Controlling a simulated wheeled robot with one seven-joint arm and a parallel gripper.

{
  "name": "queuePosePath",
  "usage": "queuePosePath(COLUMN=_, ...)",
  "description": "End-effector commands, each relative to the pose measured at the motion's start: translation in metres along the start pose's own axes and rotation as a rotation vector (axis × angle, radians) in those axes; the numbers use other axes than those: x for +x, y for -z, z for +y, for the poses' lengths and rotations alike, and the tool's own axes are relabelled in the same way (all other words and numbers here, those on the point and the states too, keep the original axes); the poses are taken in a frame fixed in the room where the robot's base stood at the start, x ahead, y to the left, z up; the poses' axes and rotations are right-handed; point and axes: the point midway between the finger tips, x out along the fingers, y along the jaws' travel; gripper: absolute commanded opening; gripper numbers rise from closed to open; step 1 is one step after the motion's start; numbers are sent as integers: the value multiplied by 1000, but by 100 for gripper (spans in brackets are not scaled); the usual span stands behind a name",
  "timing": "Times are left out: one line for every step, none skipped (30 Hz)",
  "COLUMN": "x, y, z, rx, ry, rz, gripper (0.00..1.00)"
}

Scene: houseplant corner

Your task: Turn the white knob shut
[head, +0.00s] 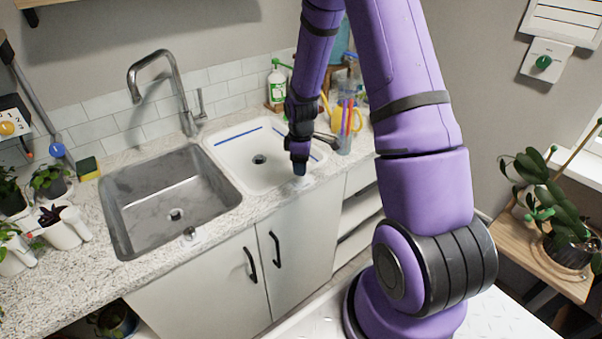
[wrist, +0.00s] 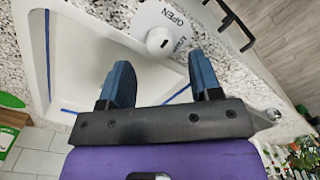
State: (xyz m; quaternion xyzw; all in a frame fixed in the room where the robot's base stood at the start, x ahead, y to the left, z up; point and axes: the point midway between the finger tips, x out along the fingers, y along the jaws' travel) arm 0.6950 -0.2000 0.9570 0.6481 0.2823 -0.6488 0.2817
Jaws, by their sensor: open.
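The white knob (wrist: 158,40) sits on a round white plate (wrist: 150,15) marked OPEN, with more lettering partly hidden, on the speckled counter in front of the white basin. In the head view the knob (head: 299,182) is small, just below my gripper (head: 299,166). In the wrist view my gripper (wrist: 163,70) is open, its two blue fingers apart with nothing between them. The knob appears just beyond the fingertips, roughly centred between them. I see no contact. The knob's exact pointer direction is hard to tell.
The white basin (head: 235,165) and steel sink (head: 145,208) lie left of my gripper. A metal knob (head: 189,233) stands before the steel sink. A green knob (head: 543,62) is on the wall.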

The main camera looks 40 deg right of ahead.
Motion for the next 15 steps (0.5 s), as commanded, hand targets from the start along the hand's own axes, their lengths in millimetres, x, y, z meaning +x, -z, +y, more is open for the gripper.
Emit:
queuePosePath(x=9, y=0, z=0, rx=0, ry=2, rz=-1, gripper=58)
queuePosePath(x=14, y=0, z=0, rx=0, ry=2, rz=-1, gripper=58)
queuePosePath(x=19, y=0, z=0, rx=0, ry=2, rz=-1, gripper=58)
queuePosePath(x=22, y=0, z=0, rx=0, ry=1, rz=0, gripper=58)
queuePosePath(x=26, y=0, z=0, rx=1, ry=1, rz=0, gripper=58)
queuePosePath(x=30, y=0, z=0, rx=1, ry=1, rz=0, gripper=58)
queuePosePath(x=32, y=0, z=0, rx=1, ry=1, rz=0, gripper=58)
queuePosePath(x=34, y=0, z=0, rx=1, ry=0, rz=0, gripper=58)
queuePosePath(x=37, y=0, z=0, rx=1, ry=0, rz=0, gripper=58)
queuePosePath(x=38, y=0, z=0, rx=1, ry=-1, rz=0, gripper=58)
queuePosePath(x=40, y=0, z=0, rx=1, ry=-1, rz=0, gripper=58)
queuePosePath(x=41, y=0, z=0, rx=1, ry=-1, rz=0, gripper=58)
queuePosePath(x=41, y=0, z=0, rx=1, ry=-1, rz=0, gripper=58)
queuePosePath(x=42, y=0, z=0, rx=1, ry=-1, rz=0, gripper=58)
queuePosePath(x=42, y=0, z=0, rx=1, ry=-2, rz=0, gripper=58)
